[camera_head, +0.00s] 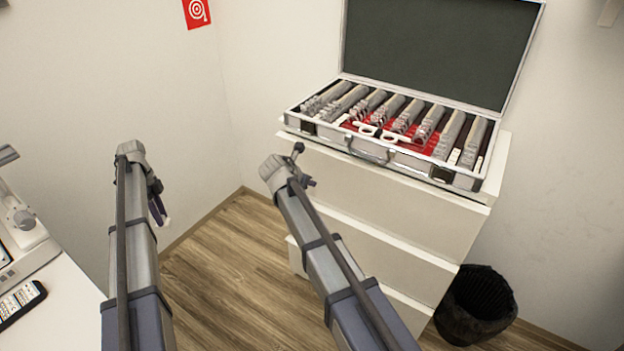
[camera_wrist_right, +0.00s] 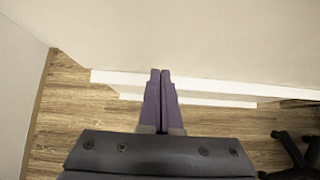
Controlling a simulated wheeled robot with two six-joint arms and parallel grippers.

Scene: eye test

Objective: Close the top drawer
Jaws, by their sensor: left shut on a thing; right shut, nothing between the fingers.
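A white drawer cabinet (camera_head: 498,170) stands against the wall. Its top drawer (camera_head: 385,200) has a plain pale front just under the cabinet top; I cannot make out how far it stands out. The pale front also fills the upper part of the right wrist view (camera_wrist_right: 220,35). My right gripper (camera_wrist_right: 160,72) is shut and empty, its purple fingers pressed together in front of the cabinet; in the head view its fingers are mostly hidden behind my arm. My left gripper (camera_head: 158,208) hangs left of the cabinet, shut on a small white thing (camera_head: 167,222) that I cannot identify.
An open lens case (camera_head: 376,152) with rows of lenses stands on the cabinet. A black bin (camera_head: 476,306) is at its right. Wooden floor (camera_head: 225,260) lies clear between.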

